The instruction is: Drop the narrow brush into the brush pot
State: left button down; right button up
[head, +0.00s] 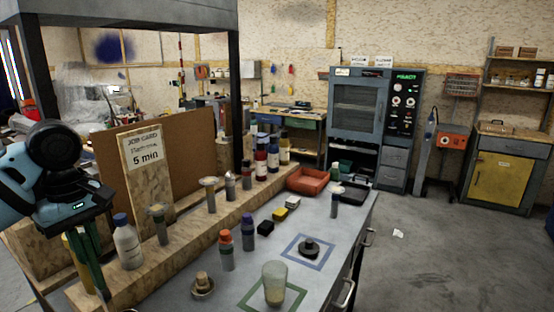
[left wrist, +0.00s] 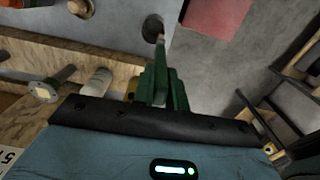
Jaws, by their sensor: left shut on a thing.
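My left gripper (head: 92,265) hangs fingers-down at the left end of the bench, and its green fingers also show in the left wrist view (left wrist: 160,88). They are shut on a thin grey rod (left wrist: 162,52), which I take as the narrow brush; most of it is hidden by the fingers. Its far end overlaps a dark round shape (left wrist: 153,28); I cannot tell whether they touch. A translucent cup (head: 274,285) with yellowish lower part stands upright inside a green square outline, well right of the gripper; it looks like the brush pot. My right gripper is out of view.
A wooden ledge (head: 180,255) with a white bottle (head: 127,243) and flanged posts runs beside the gripper. A black knobbed disc (head: 309,248) lies in a blue square.

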aim_at(95, 268)
pick_arm(q)
jog(key=shift+w, duration=0.1)
jog(key=shift+r, duration=0.15)
jog(key=shift+s+f, duration=0.3)
jog(key=shift+w+f, duration=0.15)
jog(key=shift+f, duration=2.55)
jog(key=c, duration=1.3)
grip_release()
jog(key=shift+r, duration=3.9)
